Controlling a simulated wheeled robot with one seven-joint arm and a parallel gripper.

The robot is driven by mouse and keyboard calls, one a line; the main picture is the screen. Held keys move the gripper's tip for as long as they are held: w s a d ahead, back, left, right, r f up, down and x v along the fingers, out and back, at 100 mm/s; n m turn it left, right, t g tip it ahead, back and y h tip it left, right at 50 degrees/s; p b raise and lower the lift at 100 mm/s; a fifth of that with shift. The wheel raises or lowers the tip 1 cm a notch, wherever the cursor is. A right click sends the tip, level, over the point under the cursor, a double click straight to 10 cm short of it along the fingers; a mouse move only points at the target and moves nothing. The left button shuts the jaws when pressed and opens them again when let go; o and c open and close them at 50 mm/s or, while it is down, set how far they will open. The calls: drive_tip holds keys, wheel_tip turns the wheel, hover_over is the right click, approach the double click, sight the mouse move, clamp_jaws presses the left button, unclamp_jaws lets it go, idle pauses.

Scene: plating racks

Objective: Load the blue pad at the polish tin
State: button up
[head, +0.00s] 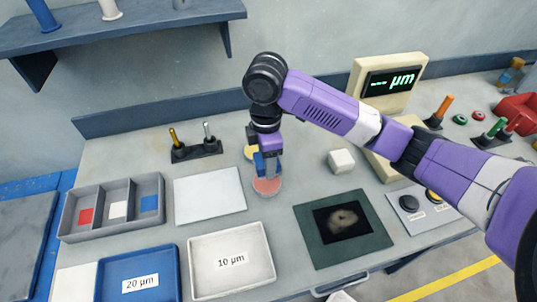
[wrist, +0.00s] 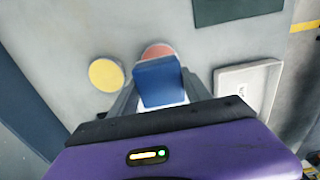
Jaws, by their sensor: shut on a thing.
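My gripper (head: 266,170) is shut on the blue pad (wrist: 158,82), which shows between the two fingers in the wrist view. In the head view the blue pad (head: 259,164) is partly hidden by the fingers. A round tin with a pink-red top (head: 267,187) lies just below the gripper; in the wrist view the pink-red tin (wrist: 157,50) is partly covered by the pad. I cannot tell whether pad and tin touch. A round yellow tin (wrist: 106,75) lies beside it, and it also shows behind the gripper in the head view (head: 248,153).
A grey three-compartment tray (head: 66,216) has red, white and blue squares. A pale sheet (head: 209,195), a white 10 µm tray (head: 231,283) and a blue 20 µm tray (head: 139,269) lie nearby. A green mat (head: 312,239) and white cube (head: 341,161) are to the right.

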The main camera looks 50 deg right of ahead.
sight(267, 182)
drive_tip(key=shift+f+b, duration=2.25)
drive_tip(key=shift+f, duration=0.6)
drive_tip(key=shift+f, duration=0.6)
drive_tip(key=shift+r, duration=0.1)
drive_tip(key=shift+r+p, duration=2.75)
drive_tip(key=shift+r, duration=0.75)
